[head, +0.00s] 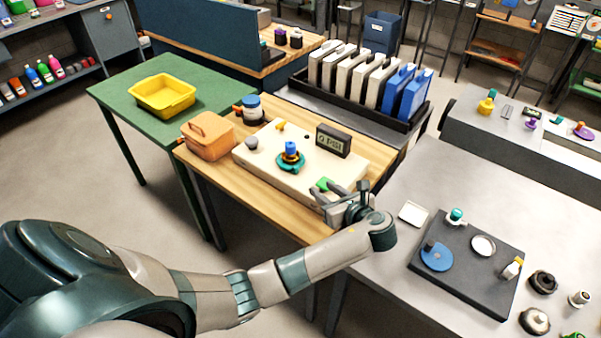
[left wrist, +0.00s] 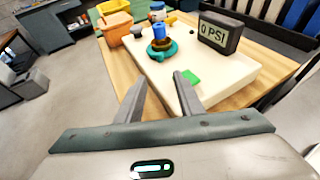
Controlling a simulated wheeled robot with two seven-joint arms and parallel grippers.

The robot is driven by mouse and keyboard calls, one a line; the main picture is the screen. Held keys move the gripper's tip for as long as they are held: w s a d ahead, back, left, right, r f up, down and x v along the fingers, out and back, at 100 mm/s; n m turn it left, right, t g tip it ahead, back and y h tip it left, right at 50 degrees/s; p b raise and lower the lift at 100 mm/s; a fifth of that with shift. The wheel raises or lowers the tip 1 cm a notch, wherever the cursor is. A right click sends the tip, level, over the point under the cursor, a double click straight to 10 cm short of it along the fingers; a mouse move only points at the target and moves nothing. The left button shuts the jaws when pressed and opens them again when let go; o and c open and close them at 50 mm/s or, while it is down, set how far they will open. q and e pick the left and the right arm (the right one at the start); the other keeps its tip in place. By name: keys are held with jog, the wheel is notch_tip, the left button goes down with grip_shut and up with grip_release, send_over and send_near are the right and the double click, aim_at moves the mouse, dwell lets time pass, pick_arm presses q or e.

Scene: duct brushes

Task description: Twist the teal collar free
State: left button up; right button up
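The teal collar (head: 291,161) is a ring around the base of a blue-topped fitting (head: 291,147) on a cream panel (head: 258,171). In the left wrist view the collar (left wrist: 162,51) sits beyond my fingertips, with a dark and brass-coloured part between it and the blue top (left wrist: 159,33). My left gripper (head: 333,192) is at the panel's near right edge, apart from the collar. Its two fingers are spread with nothing between them in the left wrist view (left wrist: 158,82). My right gripper is not in view.
A gauge reading 0 PSI (head: 333,141) stands behind the fitting. A green piece (head: 324,184) lies by my left fingers. An orange box (head: 208,136) stands left; a yellow tray (head: 163,94) is on the green table. A dark mat (head: 466,265) with parts lies right.

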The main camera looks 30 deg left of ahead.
aim_at(298, 171)
pick_arm(q)
jog(key=p+x, duration=0.2)
jog(key=x, duration=1.3)
jog(key=shift+a+f+p, duration=0.15)
jog(key=shift+a+p, duration=0.1)
jog(key=shift+p, duration=0.05)
jog(key=shift+c, duration=0.7)
grip_shut()
jog(key=shift+w, duration=0.1)
